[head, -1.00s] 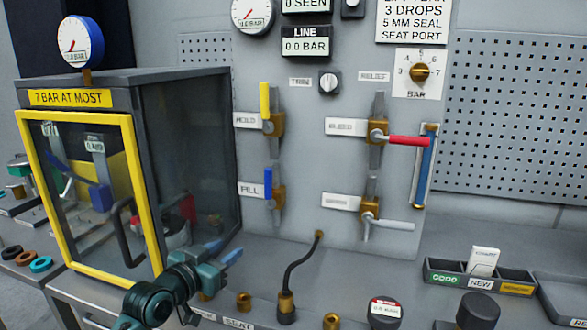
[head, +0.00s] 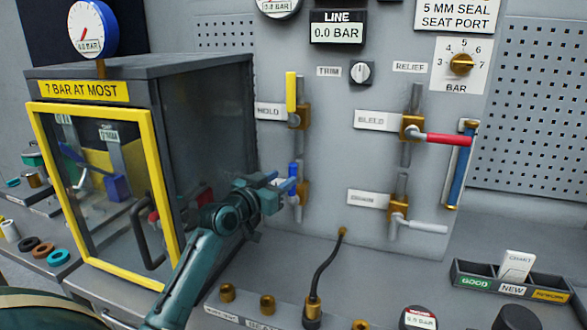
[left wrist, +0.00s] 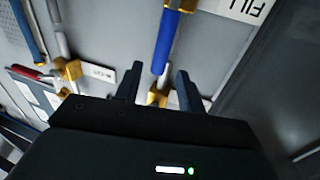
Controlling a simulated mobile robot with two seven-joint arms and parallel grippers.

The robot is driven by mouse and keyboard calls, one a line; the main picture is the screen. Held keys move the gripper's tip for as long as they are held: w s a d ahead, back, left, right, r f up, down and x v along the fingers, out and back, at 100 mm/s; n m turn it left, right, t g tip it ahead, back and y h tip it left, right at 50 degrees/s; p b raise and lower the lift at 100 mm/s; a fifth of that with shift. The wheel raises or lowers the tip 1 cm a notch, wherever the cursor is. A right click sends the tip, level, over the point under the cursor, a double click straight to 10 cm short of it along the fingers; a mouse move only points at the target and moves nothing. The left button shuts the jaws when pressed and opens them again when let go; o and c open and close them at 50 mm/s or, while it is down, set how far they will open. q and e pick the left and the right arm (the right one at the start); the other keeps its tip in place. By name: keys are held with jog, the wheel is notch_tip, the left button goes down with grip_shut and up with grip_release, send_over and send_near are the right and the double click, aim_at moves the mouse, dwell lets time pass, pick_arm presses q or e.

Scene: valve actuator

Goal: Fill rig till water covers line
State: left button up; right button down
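The blue-handled FILL valve (head: 293,172) is on the grey panel, its handle upright; its label is hidden behind my gripper in the head view. My left gripper (head: 283,184) is at this valve. Its fingers (left wrist: 157,86) are apart, one on each side of the handle in the picture; I cannot tell if they touch it. A sight tube (head: 461,165) at the panel's right looks blue; its line cannot be made out. My right gripper is not in view.
The yellow-handled HOLD valve (head: 291,92) is just above. The red BLEED handle (head: 447,139) and pale DRAIN handle (head: 428,227) are to the right. The yellow-framed cabinet (head: 172,225) stands close at left. A black hose (head: 325,265) rises from the bench. LINE reads 0.0 BAR.

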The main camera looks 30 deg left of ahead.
aim_at(290, 174)
pick_arm(q)
jog(key=w, duration=0.6)
jog(key=shift+d+p, duration=0.1)
jog(key=shift+p, duration=0.25)
jog(key=shift+c, duration=0.6)
grip_shut()
